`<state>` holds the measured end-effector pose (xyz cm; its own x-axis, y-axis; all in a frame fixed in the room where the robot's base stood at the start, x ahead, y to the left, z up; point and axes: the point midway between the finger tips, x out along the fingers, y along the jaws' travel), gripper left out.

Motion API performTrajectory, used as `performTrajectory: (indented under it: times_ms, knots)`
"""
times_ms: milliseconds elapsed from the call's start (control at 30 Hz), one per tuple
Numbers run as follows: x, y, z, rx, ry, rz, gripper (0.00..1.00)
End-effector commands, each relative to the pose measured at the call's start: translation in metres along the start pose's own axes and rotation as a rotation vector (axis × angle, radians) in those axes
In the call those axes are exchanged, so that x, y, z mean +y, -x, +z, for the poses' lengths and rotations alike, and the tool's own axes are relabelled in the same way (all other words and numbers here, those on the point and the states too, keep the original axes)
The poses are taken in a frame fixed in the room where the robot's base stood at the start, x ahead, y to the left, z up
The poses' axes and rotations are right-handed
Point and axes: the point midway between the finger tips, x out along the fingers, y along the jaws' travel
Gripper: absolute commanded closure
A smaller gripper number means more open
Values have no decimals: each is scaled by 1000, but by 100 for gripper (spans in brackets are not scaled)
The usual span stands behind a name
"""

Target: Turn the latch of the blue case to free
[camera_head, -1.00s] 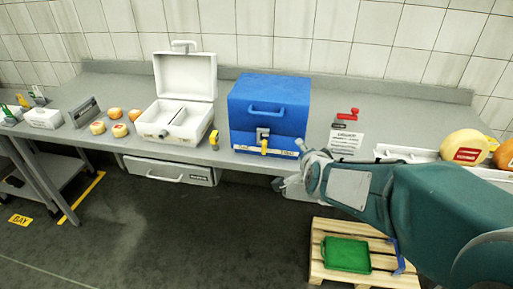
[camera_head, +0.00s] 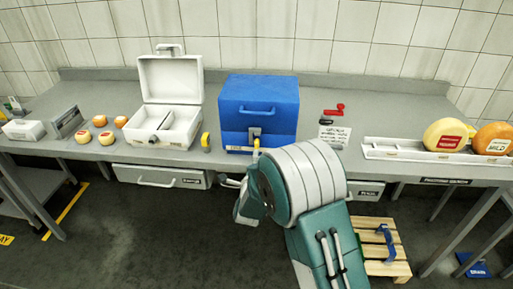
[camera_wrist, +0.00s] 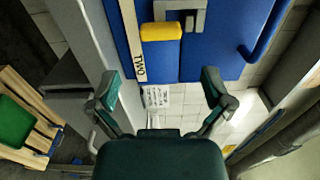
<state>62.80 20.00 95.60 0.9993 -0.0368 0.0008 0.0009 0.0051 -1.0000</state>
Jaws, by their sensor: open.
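The closed blue case (camera_head: 259,100) stands on the bench in the head view, with a carrying handle on its front. Its latch (camera_head: 256,144) has a yellow handle hanging down below a grey plate at the front seam. In the wrist view the blue case (camera_wrist: 215,45) fills the top, and the yellow latch handle (camera_wrist: 161,32) lies beside its grey bracket. My gripper (camera_wrist: 159,84) is open and empty in the wrist view. Its fingers are spread wide, and the latch handle appears beyond the fingertips, apart from them. In the head view my arm hides the fingertips.
An open white case (camera_head: 168,125) and a small yellow-handled item (camera_head: 205,141) stand left of the blue case. A red-handled fixture and sign (camera_head: 334,133) are on its right. Cheese wheels (camera_head: 445,134) sit farther right. A pallet (camera_head: 385,250) stands on the floor.

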Motion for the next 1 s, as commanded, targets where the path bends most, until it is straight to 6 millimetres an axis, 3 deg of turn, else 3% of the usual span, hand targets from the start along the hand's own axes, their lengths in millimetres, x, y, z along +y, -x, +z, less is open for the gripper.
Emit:
performTrajectory:
  times_ms: [200, 400, 800, 833, 900, 1000]
  knots:
    - [1, -42, 3, -1, 3, 0, 0]
    - [1, -69, 2, -1, 3, 2, 0]
    - [0, -79, 3, -3, 4, 1, 0]
    - [0, -79, 3, -3, 4, 1, 9]
    - [1, -79, 3, -3, 5, 1, 40]
    - [1, -79, 3, -3, 5, 2, 76]
